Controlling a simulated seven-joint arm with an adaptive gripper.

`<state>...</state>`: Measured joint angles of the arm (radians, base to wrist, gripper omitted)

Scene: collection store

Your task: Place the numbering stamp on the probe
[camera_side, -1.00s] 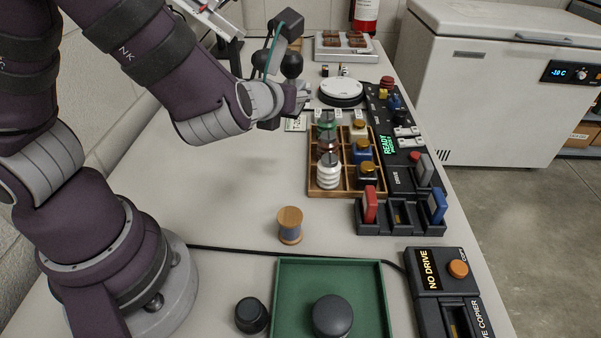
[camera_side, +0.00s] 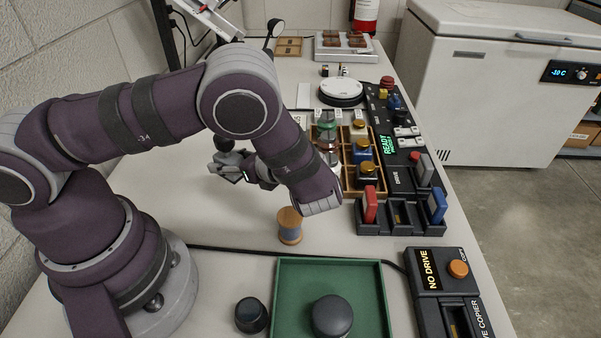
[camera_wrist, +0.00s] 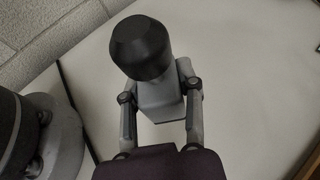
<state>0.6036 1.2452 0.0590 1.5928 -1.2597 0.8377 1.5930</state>
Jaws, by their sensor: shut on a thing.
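My gripper (camera_wrist: 160,115) is shut on a piece with a black rounded knob (camera_wrist: 140,48), which I take to be the numbering stamp. In the side view the knob (camera_side: 224,145) shows at my gripper (camera_side: 232,168), above the bare table left of the wooden rack. I cannot say for certain which thing is the probe.
A wooden-topped spool (camera_side: 290,226) stands near the table's middle. A green tray (camera_side: 283,290) is in front, beside a black knob (camera_side: 251,315). A black cable (camera_side: 235,249) crosses the table.

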